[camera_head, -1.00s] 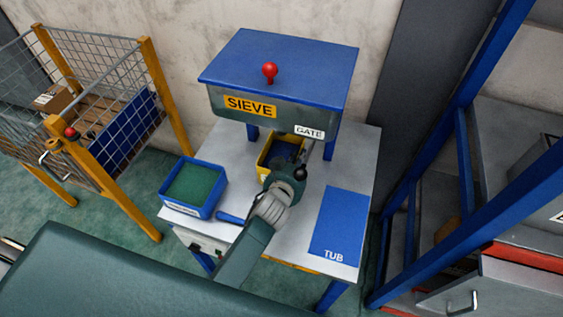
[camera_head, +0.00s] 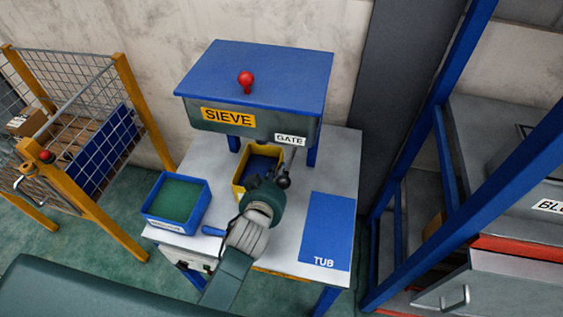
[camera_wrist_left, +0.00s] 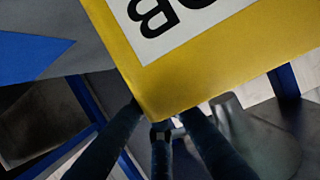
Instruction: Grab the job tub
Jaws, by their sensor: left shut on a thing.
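The job tub is a yellow open box (camera_head: 239,180) with a dark blue inside, below the sieve's front on the bench. In the left wrist view its yellow wall (camera_wrist_left: 215,72) fills the upper middle, with a white label reading "OB" in part. My left gripper (camera_head: 268,182) is at the tub's near side and covers part of it. In the left wrist view the dark fingers (camera_wrist_left: 162,127) are closed at the tub's lower corner. I cannot tell whether the tub is clear of the bench. My right gripper is not in view.
The sieve (camera_head: 255,80) with its red knob and "GATE" tag stands over the bench's back. A blue tray (camera_head: 178,222) with a green inside stands left. A bare blue "TUB" mat (camera_head: 329,230) lies right. A mesh cage stands left, a blue rack (camera_head: 440,170) right.

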